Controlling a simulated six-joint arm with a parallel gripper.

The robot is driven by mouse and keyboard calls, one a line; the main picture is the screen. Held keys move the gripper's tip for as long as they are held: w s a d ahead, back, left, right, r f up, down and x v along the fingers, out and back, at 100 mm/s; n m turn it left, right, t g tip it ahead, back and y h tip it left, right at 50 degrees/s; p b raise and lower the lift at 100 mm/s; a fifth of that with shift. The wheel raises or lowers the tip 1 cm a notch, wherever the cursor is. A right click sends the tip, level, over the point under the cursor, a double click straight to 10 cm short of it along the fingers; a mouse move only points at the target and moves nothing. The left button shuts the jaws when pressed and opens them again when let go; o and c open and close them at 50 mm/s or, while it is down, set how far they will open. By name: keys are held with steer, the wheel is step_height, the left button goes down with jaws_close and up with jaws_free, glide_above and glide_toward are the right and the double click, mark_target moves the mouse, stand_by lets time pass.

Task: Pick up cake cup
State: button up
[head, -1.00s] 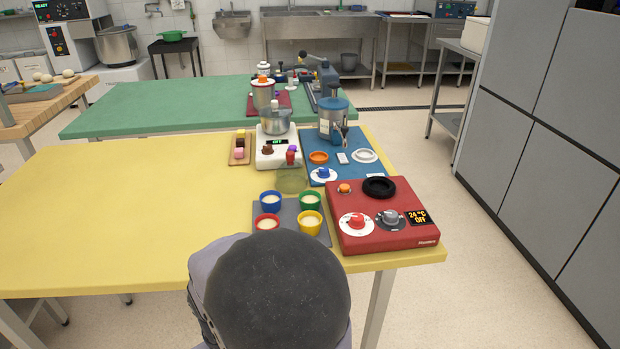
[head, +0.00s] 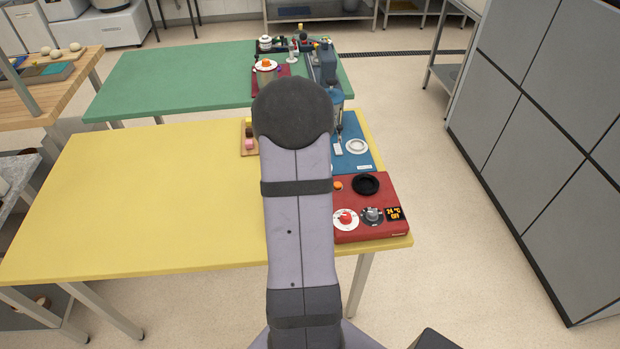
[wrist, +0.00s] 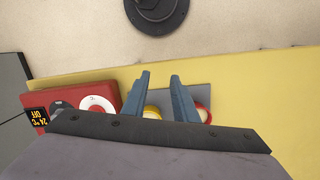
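My gripper (wrist: 160,76) is open, with two blue-grey fingers apart and nothing seen between their tips. In the wrist view, a yellow cake cup (wrist: 152,110) shows low between the fingers, partly covered by the left one. A red cake cup (wrist: 203,114) shows just right of the right finger, partly hidden. Both are on a grey mat (wrist: 203,93). I cannot tell how far above the cups the fingers are. In the head view my own arm hides the cups, the mat and the gripper.
A red hotplate unit (head: 385,213) with dials stands right of my arm; it also shows at the left in the wrist view (wrist: 33,114). A blue mat (head: 362,163) with a white ring lies behind it. The yellow table (head: 150,200) is clear at left.

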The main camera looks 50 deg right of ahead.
steer(key=w+d+m, duration=0.2)
steer(key=d, duration=0.1)
steer(key=w+d+r+m+b, duration=0.1)
steer(key=d+m, duration=0.1)
steer(key=shift+w+d+t+h, duration=0.15)
steer(key=shift+t+h, duration=0.15)
steer(key=shift+h, duration=0.1)
steer(key=shift+w+d+r+m+t+h+p, duration=0.25)
steer(key=shift+w+d+m, duration=0.65)
steer(key=shift+m, duration=2.1)
steer(key=shift+w+d+r+m+t+h, duration=0.1)
steer(key=shift+w+d+r+m+h, duration=0.7)
steer(key=shift+m, duration=2.2)
steer(key=shift+w+d+f+m+t+y+p, duration=0.2)
steer(key=shift+w+d+m, duration=0.3)
steer(key=shift+d+m, duration=1.7)
steer(key=shift+s+a+f+m+p, duration=0.1)
steer(key=shift+a+f+m+p, duration=0.45)
steer(key=shift+a+m, duration=0.3)
steer(key=shift+d+f+p, duration=0.2)
steer(key=shift+f+p, duration=0.6)
steer(key=shift+f, duration=1.15)
jaws_close()
